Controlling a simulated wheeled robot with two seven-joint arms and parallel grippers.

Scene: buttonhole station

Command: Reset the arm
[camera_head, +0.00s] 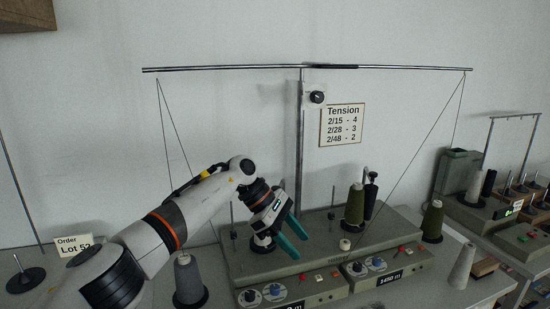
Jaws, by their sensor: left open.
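My left arm comes in from the lower left and reaches to the middle of the view. My left gripper (299,235) has two teal fingers, which are apart with nothing between them. It hangs over the left part of the grey winding machine (330,243), pointing down and to the right. I cannot tell if the fingertips touch the machine. My right gripper is not in view.
Olive cones (354,205) stand on and beside the machine. A grey cone (188,280) is near my arm and a pale cone (461,266) at right. A post (301,150) carries a crossbar (250,67) with slanting threads. A tension sign (342,125) hangs behind.

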